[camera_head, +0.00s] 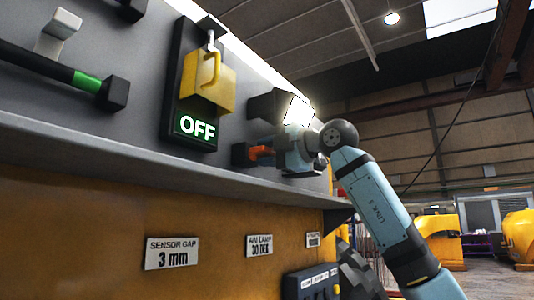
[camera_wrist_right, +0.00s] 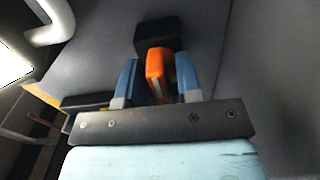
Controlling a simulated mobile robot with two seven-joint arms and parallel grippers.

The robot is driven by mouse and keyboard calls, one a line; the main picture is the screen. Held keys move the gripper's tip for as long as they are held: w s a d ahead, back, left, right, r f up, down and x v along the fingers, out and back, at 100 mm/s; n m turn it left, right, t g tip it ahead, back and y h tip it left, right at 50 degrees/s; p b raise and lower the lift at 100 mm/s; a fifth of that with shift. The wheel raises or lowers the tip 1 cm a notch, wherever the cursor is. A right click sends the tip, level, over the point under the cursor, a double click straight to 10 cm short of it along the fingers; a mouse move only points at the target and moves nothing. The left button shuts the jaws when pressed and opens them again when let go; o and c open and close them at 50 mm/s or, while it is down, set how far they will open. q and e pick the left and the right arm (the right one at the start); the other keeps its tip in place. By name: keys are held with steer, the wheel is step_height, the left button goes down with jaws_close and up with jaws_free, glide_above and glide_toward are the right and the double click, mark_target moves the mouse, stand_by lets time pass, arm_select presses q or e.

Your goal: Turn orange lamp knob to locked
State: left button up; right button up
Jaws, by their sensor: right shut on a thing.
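The orange lamp knob (camera_head: 260,152) sticks out from a black mount on the grey panel in the head view. It also shows in the right wrist view (camera_wrist_right: 157,64), in front of a black block. My right gripper (camera_wrist_right: 158,82) has its two blue fingers on either side of the knob and is shut on it. In the head view my right gripper (camera_head: 290,155) reaches the knob from the right, and its fingertips are partly hidden. The knob's locked mark cannot be made out. My left gripper is not in view.
A black plate with a yellow padlock (camera_head: 210,82) and a lit OFF sign (camera_head: 197,128) is left of the knob. A bright lamp (camera_head: 298,111) sits just above my gripper. A grey ledge (camera_head: 130,145) runs below, over labels such as SENSOR GAP (camera_head: 171,253).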

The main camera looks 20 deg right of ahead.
steer(key=o, duration=0.6)
arm_select(q)
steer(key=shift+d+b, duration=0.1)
steer(key=shift+b, duration=0.3)
arm_select(e)
steer(key=v, duration=1.3)
steer(key=shift+s+d, duration=0.25)
steer(key=shift+s, duration=0.05)
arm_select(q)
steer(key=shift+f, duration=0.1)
